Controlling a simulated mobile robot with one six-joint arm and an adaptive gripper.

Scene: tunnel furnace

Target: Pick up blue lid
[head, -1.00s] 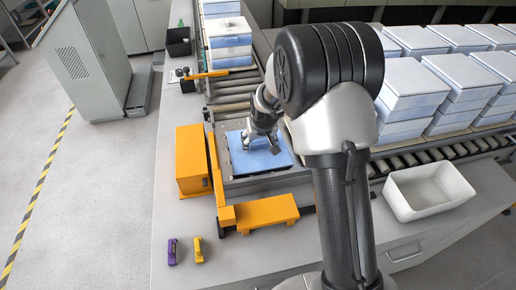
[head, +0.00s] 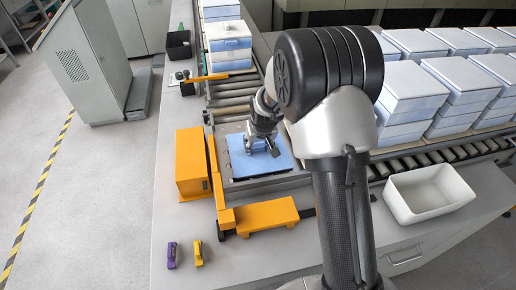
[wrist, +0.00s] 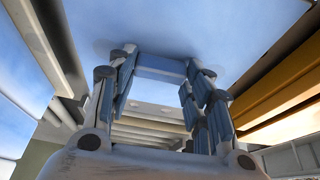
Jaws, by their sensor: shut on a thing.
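The blue lid (head: 240,167) is a flat, light-blue plate at the near end of the roller conveyor, left of my arm in the head view. My gripper (head: 262,149) is over it, and the gripper and wrist hide part of the lid. In the wrist view the lid (wrist: 215,25) fills the upper part of the picture. My gripper (wrist: 160,72) is shut on the small block-like handle of the lid, with a finger on each side. From the head view I cannot tell whether the lid rests on the surface below.
An orange box (head: 190,165) and an orange bracket (head: 267,214) flank the lid. An empty white bin (head: 430,193) stands right of my arm. Stacked blue-white boxes (head: 415,90) fill the right conveyor. Purple (head: 172,254) and yellow (head: 198,253) items lie on the front bench.

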